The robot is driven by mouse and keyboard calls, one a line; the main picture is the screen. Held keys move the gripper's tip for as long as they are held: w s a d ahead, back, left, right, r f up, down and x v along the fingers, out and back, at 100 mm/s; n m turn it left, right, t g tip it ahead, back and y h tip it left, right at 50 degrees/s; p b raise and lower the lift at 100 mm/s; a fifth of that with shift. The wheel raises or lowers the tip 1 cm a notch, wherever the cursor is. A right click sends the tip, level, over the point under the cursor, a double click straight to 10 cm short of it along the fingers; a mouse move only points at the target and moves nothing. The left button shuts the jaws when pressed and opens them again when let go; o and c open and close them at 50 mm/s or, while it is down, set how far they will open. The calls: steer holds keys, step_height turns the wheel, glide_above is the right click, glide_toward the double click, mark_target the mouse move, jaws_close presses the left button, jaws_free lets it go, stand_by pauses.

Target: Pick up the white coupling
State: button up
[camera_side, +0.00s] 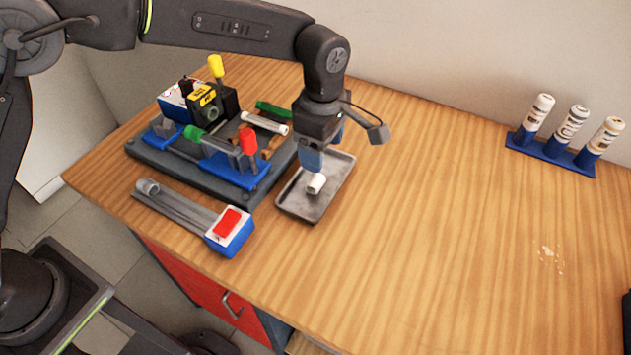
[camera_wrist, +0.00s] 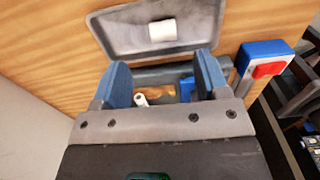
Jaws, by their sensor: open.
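The white coupling (camera_side: 316,184) is a short white cylinder lying in a shallow grey metal tray (camera_side: 338,180). In the wrist view the coupling (camera_wrist: 163,30) lies ahead of my fingertips, inside the tray (camera_wrist: 112,30). My gripper (camera_side: 311,160) is above the tray, pointing down, with its blue fingers close over the coupling in the side view. In the wrist view my gripper (camera_wrist: 163,68) has its two blue fingers wide apart with nothing held between them.
Left of the tray is a dark fixture (camera_side: 225,182) crowded with tools, including upright yellow and red handles. A grey bar with a blue-and-red box (camera_side: 230,230) lies in front. A blue rack (camera_side: 551,152) holds three white tubes. The table's middle right is clear.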

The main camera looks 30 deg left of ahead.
mark_target(318, 181)
steer(key=f, duration=0.9)
steer(key=shift+s+a, duration=0.15)
steer(key=shift+a, duration=0.1)
steer(key=c, duration=1)
